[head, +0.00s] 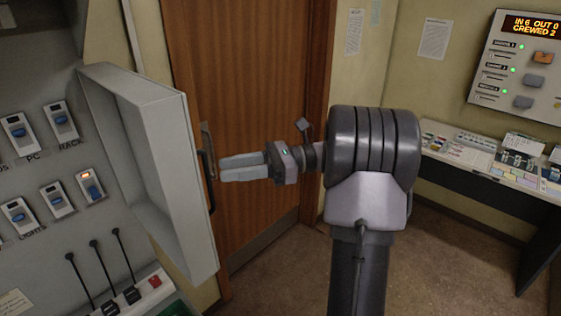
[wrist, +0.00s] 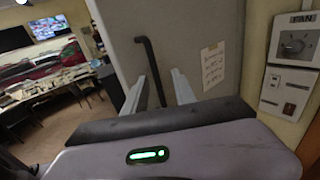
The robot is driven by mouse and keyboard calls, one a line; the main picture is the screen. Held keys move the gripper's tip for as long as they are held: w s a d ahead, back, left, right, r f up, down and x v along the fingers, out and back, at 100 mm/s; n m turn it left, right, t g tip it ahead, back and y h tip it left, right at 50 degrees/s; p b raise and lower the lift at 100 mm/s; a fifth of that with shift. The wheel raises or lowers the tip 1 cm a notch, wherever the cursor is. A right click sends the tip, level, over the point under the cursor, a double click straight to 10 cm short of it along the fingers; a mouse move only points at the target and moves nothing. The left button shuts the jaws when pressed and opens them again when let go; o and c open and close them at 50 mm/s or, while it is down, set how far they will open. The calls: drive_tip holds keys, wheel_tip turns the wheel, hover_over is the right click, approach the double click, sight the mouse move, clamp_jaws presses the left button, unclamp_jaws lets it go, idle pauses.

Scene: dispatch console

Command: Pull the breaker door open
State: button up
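The grey breaker door (head: 150,165) stands swung out from the breaker panel (head: 40,165), and its switches show. A dark bar handle (head: 208,165) is on the door's outer face; it also shows in the wrist view (wrist: 153,65). My gripper (head: 222,168) points at the handle from the right in the head view, its tips very close to it. In the wrist view my gripper (wrist: 158,80) has its two pale fingers apart, one on each side of the handle's line. I cannot tell whether the fingers touch the handle.
A wooden door (head: 255,60) is behind the breaker door. A desk (head: 490,175) with cards stands right, under a wall display panel (head: 525,65). Small levers (head: 103,275) stand below the breakers. A fan switch (wrist: 295,45) is right in the wrist view. Carpet floor is clear.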

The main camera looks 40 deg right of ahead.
drive_tip(key=p+v, duration=0.2)
drive_tip(key=v, duration=1)
drive_tip(key=shift+s+d+p, duration=0.15)
drive_tip(key=shift+d+p, duration=0.05)
drive_tip(key=shift+p, duration=0.2)
